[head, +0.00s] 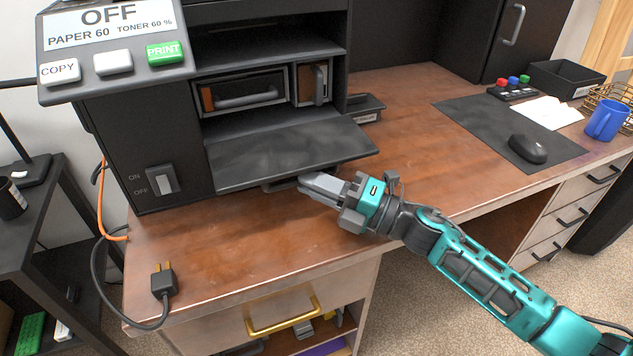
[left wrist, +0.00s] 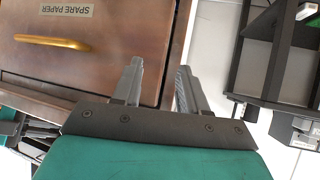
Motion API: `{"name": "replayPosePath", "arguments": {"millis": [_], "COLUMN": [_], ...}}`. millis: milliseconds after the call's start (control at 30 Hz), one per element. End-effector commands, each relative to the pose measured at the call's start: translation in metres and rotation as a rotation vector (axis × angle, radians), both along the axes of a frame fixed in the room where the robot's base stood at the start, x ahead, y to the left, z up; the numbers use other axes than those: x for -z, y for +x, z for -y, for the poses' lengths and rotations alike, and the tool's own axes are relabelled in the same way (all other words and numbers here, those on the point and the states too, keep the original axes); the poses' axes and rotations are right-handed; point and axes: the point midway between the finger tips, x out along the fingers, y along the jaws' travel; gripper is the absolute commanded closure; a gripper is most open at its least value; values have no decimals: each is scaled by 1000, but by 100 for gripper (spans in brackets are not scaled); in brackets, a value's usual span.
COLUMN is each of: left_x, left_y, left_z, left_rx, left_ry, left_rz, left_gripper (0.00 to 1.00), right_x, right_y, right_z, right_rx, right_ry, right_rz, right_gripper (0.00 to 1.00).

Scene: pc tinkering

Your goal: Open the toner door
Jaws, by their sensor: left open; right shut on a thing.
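The black printer (head: 140,140) stands on the wooden desk, and its panel (head: 110,35) reads OFF, PAPER 60, TONER 60 %. A dark flat door (head: 285,152) is folded down at its front, nearly level. Behind it show a toner unit (head: 240,92) with a grey handle and a smaller unit (head: 312,83). My right gripper (head: 308,186) is shut at the front underside of the lowered door, on what looks like its handle, which is mostly hidden. My left gripper (left wrist: 158,88) shows only in the left wrist view, open and empty, near a drawer front (left wrist: 90,40) labelled SPARE PAPER.
An unplugged black plug (head: 163,280) lies at the desk's front left, its cable hanging over the edge. A mouse (head: 527,149), a mat (head: 470,115) and a blue mug (head: 605,120) are at the right. A dark shelf stand (head: 60,215) is at the left.

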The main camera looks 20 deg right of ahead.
Motion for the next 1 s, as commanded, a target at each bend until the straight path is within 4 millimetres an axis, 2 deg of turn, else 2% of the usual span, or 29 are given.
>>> {"name": "replayPosePath", "arguments": {"millis": [533,567,800,1000], "left_x": [2,2,2,3], "left_y": [0,0,-1,-1], "left_z": [0,0,0,0], "left_rx": [-2,-2,-2,-2], "left_ry": [-2,-2,-3,-2], "left_rz": [-2,-2,-3,-4], "left_gripper": [57,57,57,57], "right_x": [-1,-1,-1,0], "right_y": [3,3,2,2], "right_z": [1,1,1,0], "right_rx": [6,6,3,2], "right_ry": [4,4,3,2], "right_rz": [5,5,4,4], "right_gripper": [100,84,61,60]}}
